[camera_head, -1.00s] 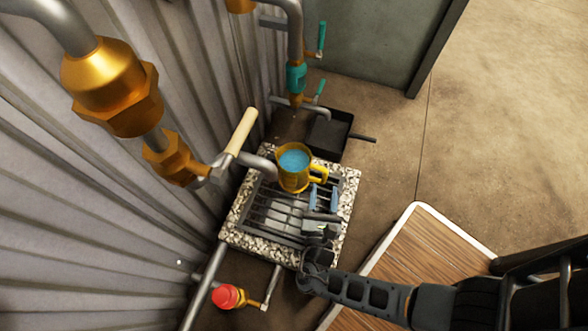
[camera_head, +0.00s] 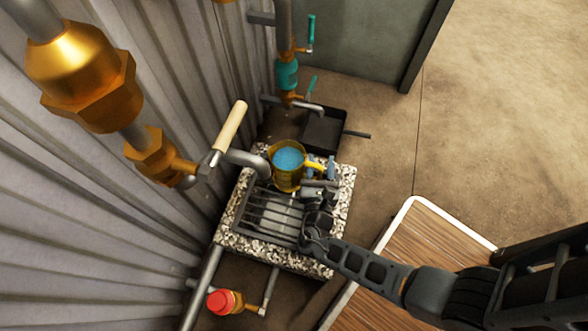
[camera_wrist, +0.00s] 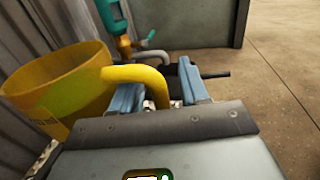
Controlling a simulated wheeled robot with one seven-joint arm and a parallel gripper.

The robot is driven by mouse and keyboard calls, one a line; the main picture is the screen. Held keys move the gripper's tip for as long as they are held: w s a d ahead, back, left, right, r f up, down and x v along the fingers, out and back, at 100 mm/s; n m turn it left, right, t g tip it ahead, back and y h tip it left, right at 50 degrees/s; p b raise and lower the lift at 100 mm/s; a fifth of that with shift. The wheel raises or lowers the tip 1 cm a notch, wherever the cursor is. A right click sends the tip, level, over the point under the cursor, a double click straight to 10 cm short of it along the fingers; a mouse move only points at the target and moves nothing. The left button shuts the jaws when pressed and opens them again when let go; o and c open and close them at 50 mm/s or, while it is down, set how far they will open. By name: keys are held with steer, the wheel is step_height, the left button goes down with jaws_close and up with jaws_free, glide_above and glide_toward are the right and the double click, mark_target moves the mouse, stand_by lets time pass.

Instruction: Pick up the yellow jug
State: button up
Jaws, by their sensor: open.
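The yellow jug (camera_head: 286,167) stands upright on the far end of the grated stone block, with blue liquid in it. Its handle points right, toward my gripper. In the wrist view the jug (camera_wrist: 58,88) is at the left, and its yellow handle (camera_wrist: 140,75) reaches across to between my two blue fingers. My gripper (camera_head: 320,168) is open beside the jug, with its fingertips at the handle; in the wrist view its fingers (camera_wrist: 158,85) stand apart on either side of the handle's outer part. Whether either finger touches the handle I cannot tell.
The stone block (camera_head: 344,190) has a metal grate (camera_head: 268,217). A pipe with a cream lever (camera_head: 230,127) stands left of the jug. A black pan (camera_head: 325,130) sits behind. A wooden tabletop (camera_head: 425,245) lies at right; a red-capped valve (camera_head: 221,301) is in front.

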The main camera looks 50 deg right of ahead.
steer(key=shift+c, duration=0.4)
jaws_close()
steer(key=shift+r, duration=0.1)
stand_by(0.8)
